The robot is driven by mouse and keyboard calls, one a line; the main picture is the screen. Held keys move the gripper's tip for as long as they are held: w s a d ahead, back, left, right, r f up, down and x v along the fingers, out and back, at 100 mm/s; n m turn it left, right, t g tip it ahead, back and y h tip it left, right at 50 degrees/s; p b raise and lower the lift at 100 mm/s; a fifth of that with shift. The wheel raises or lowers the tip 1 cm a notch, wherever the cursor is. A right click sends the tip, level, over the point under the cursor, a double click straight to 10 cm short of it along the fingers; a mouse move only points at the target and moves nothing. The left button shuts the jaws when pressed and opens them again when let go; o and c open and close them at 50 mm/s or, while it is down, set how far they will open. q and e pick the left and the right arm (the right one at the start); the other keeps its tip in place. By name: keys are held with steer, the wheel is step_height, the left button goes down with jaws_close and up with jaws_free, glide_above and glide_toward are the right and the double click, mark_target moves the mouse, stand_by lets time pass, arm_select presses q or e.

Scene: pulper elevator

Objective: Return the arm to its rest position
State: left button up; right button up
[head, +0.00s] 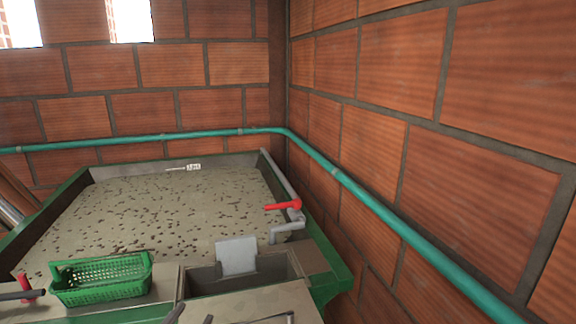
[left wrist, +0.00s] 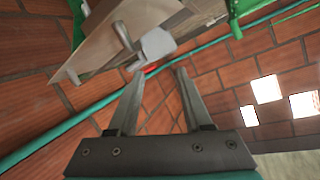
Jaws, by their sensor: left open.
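My left gripper (head: 191,317) shows only as dark fingertips at the bottom edge of the head view. In the left wrist view its two fingers (left wrist: 160,73) stand apart with nothing between them, so it is open and empty. In the head view it is in front of the green-framed tank, near the trough (head: 200,283) with the grey plate (head: 237,257). The rest of the left arm is hidden below the picture. My right gripper is in neither view.
The wide tank (head: 75,177) holds grey-brown pulp with dark specks. A green basket (head: 102,278) sits at its front edge. A red-handled valve (head: 283,206) is at its right. A teal pipe (head: 340,175) runs along the brick walls.

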arm_select(q)
steer(key=s+f+n+g, duration=0.1)
steer(key=s+f+g, duration=0.5)
steer(key=s+f, duration=0.3)
steer(key=s+f+n+g, duration=0.2)
steer(key=s+f+g, duration=0.3)
steer(key=s+f, duration=0.5)
steer(key=s+f+g+b, duration=0.15)
steer(key=f+b, duration=0.25)
steer(key=f, duration=0.9)
steer(key=s+f+t+b, duration=0.1)
steer(key=s+f+b, duration=0.15)
steer(key=f, duration=1.15)
steer(key=s+a+f+g+b, duration=0.1)
steer(key=s+f+b, duration=0.2)
steer(key=s+f, duration=0.4)
steer(key=s+a+f+b, duration=0.1)
steer(key=s+f+b, duration=0.2)
steer(key=s+f, duration=0.4)
step_height(320, 180, down, 5)
steer(key=shift+s+a+f+m+g+b, duration=0.1)
steer(key=shift+s+a+m+g+b, duration=0.2)
steer(key=shift+s+a+g+b, duration=0.1)
